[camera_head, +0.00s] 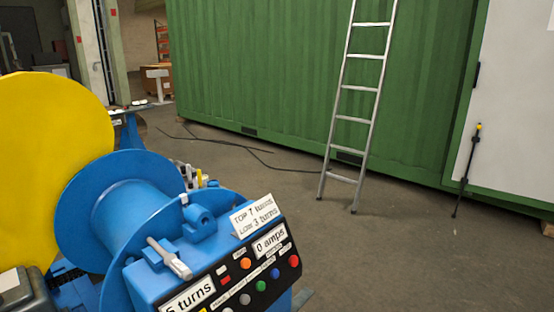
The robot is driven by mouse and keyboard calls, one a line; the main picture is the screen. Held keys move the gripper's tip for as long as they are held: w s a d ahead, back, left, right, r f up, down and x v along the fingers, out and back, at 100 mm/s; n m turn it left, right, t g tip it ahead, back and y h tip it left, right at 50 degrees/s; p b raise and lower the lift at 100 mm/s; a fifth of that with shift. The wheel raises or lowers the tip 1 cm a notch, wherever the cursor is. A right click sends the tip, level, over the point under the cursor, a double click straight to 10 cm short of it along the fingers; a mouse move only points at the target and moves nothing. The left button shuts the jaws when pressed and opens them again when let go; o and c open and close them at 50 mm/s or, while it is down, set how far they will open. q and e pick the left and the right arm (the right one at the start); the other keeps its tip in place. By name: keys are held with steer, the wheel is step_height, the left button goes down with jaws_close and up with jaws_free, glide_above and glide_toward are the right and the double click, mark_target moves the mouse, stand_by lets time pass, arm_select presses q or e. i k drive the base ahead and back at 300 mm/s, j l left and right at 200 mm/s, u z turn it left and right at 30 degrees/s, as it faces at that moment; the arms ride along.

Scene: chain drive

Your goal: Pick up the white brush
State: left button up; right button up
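I cannot make out a white brush for certain. Small white items (140,103) lie on a blue bench (128,128) at the left back, too small to identify. Several small white, grey and yellow items (193,174) show just behind the blue machine, partly hidden by it. Neither my left nor my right gripper is in view.
A blue machine with a spool (122,205), a yellow disc (50,160) and a control panel (255,277) fills the left foreground. A ladder (354,118) leans on a green container (260,80). A black pole (466,172) leans at right.

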mark_target(190, 185)
steer(key=i+l+z, duration=0.4)
steer(key=i, duration=0.15)
steer(key=i+z, duration=0.4)
steer(key=i, duration=0.15)
steer(key=i+z, duration=0.4)
steer(key=i, duration=0.2)
steer(key=i+l+u, duration=0.1)
steer(key=i+u, duration=0.15)
steer(key=i, duration=0.15)
steer(key=i+l+u, duration=0.15)
steer(key=i+u, duration=0.15)
steer(key=i, duration=0.15)
steer(key=i+l+u, duration=0.25)
steer(key=i, duration=0.15)
steer(key=i+l+u, duration=0.1)
steer(key=u, duration=0.35)
steer(key=i+l+u, duration=0.2)
steer(key=u, duration=0.3)
steer(key=i+l+u, duration=0.2)
steer(key=u, duration=0.25)
steer(key=i+l+u, duration=0.15)
steer(key=u, duration=0.2)
steer(key=i+l+u, duration=0.1)
steer(key=l+u, duration=0.25)
steer(key=i+l+u, duration=0.1)
steer(key=l+u, duration=0.25)
steer(key=u, duration=0.1)
steer(key=i+l, duration=0.25)
steer(key=i, duration=0.1)
